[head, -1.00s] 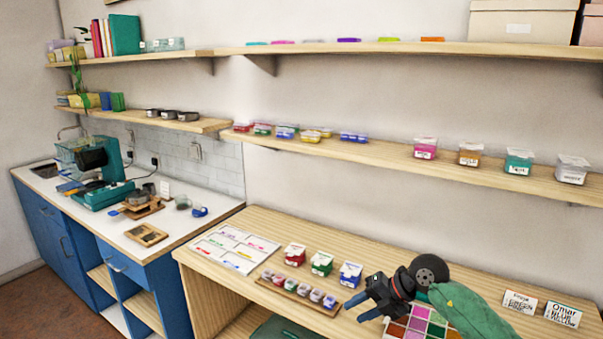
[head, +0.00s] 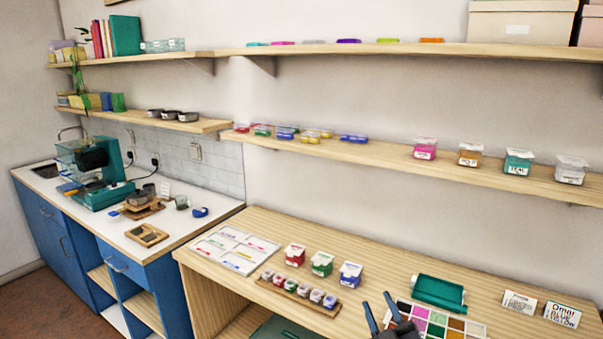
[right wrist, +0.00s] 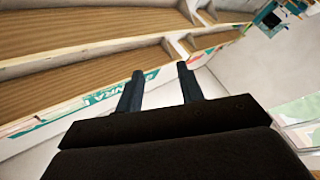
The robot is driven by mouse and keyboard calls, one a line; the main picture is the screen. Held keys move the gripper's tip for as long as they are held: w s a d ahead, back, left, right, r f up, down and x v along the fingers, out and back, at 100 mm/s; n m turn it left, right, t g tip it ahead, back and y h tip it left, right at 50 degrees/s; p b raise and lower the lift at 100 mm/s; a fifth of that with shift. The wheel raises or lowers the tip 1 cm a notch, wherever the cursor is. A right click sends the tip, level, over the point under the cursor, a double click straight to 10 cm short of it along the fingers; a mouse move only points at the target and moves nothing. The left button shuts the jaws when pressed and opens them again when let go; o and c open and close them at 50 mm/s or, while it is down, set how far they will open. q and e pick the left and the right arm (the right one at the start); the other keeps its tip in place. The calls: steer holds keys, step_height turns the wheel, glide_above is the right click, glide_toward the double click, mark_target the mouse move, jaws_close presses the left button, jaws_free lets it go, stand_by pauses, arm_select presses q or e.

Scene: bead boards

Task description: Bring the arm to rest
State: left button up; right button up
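My right gripper (head: 377,301) is low at the bottom edge of the head view, in front of the palette of coloured squares (head: 408,309). Its two dark fingers point up and away from me. In the right wrist view the fingers (right wrist: 158,78) stand apart with nothing between them, so it is open and empty. Most of the right arm is out of the head view. My left gripper is not in view.
Shelves with boxes (head: 400,165) run along the wall. A blue counter (head: 195,236) stands left.

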steer(key=s+d+f+m+g+h, duration=0.3)
steer(key=s+f+m+g+h, duration=0.15)
steer(key=f, duration=0.35)
steer(key=s+d+f+m+g+h, duration=0.3)
steer(key=s+f+g, duration=0.15)
steer(key=f, duration=0.45)
steer(key=s+a+f+g+y, duration=0.1)
steer(key=s+f+g, duration=0.35)
steer(key=s, duration=0.55)
steer(key=s+a+f+g+y, duration=0.15)
steer(key=s+f+g, duration=0.35)
steer(key=s, duration=0.5)
steer(key=s+a+f, duration=0.1)
steer(key=s+f, duration=0.1)
steer(key=f, duration=1.6)
steer(key=s+a+f+g, duration=0.1)
steer(key=s+a+f, duration=0.1)
steer(key=f, duration=1.6)
steer(key=shift+s+a+y, duration=0.3)
